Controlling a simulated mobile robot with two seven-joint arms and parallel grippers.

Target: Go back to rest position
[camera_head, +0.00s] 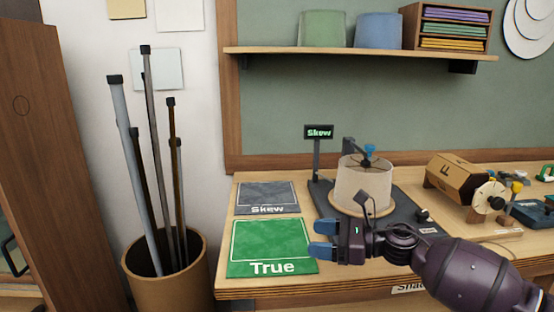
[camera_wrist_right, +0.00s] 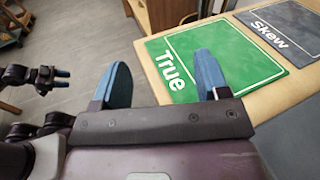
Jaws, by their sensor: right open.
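My right gripper (camera_head: 322,239) reaches in from the right over the front of the bench, with its blue fingertips apart and nothing between them. It also shows in the right wrist view (camera_wrist_right: 163,80), where one finger overlaps the green True mat and the other is over the floor. The True mat (camera_head: 268,240) lies flat at the bench's front left, just left of my fingertips. My left gripper (camera_wrist_right: 58,80) shows small at the left of the right wrist view, away from the bench; its opening is unclear. It is outside the head view.
A cream lampshade (camera_head: 362,185) stands on a dark test stand with a Skew display (camera_head: 319,132), just behind my right gripper. A grey Skew mat (camera_head: 267,198) lies behind the True mat. A bin (camera_head: 168,280) of rods stands left of the bench. A wooden device (camera_head: 452,177) sits right.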

